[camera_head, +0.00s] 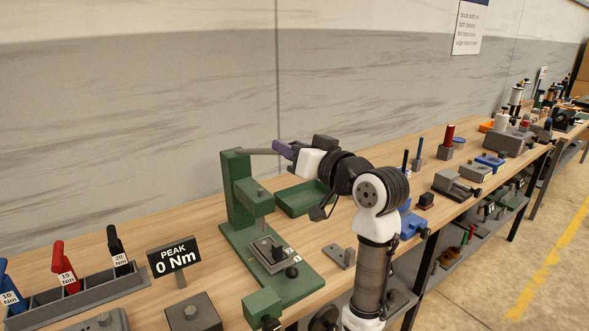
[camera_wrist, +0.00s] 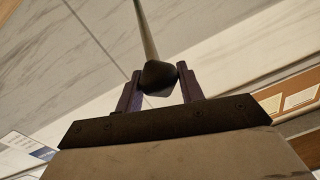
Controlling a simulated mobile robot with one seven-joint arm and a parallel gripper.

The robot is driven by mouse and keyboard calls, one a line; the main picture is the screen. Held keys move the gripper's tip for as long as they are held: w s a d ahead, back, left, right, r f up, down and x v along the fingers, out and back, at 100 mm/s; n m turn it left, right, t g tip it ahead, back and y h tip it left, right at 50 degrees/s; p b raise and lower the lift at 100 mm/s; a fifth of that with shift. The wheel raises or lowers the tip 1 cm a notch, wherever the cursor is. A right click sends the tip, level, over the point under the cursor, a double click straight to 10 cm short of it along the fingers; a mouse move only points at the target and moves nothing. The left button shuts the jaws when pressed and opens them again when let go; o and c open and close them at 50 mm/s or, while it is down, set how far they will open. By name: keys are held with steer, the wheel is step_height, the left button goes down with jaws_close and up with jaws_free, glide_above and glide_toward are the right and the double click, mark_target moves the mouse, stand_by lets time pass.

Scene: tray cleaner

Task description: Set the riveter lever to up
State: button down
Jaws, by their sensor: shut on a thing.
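The riveter (camera_head: 235,190) is a green press on the wooden bench, with a green column, a base and a grey ram over a small fixture. Its grey lever (camera_head: 258,151) runs from the column top to the right, about level. My gripper (camera_head: 284,150) is at the lever's right end, its purple fingers around it. In the wrist view my gripper (camera_wrist: 159,88) is shut on the dark faceted knob (camera_wrist: 159,75) at the lever's end. The thin lever rod (camera_wrist: 146,30) runs up from the knob. My arm hides part of the bench behind it.
A green tray (camera_head: 301,198) lies behind the riveter under my arm. A "PEAK 0 Nm" sign (camera_head: 174,256) and a rack (camera_head: 75,300) of torque tools stand at left. Blocks and fixtures fill the bench at right. The wall (camera_head: 130,130) is behind.

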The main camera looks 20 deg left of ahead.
steer(key=shift+g+h, duration=0.6)
steer(key=shift+h, duration=0.2)
steer(key=r, duration=0.1)
steer(key=w+a+r, duration=0.1)
steer(key=r, duration=0.1)
steer(key=a+r, duration=0.1)
steer(key=r, duration=0.1)
steer(key=shift+w+a+r+p, duration=0.1)
steer(key=shift+w+p, duration=0.05)
steer(key=shift+p, duration=0.25)
steer(key=shift+w+a+r+g+h, duration=0.15)
steer(key=shift+w+a+r+h, duration=0.1)
steer(key=shift+r, duration=0.15)
steer(key=shift+w+a+r+g+h, duration=0.15)
steer(key=shift+a+r, duration=0.1)
steer(key=shift+r, duration=0.1)
steer(key=c, duration=0.9)
jaws_free()
steer(key=shift+a, duration=0.2)
steer(key=shift+d, duration=0.15)
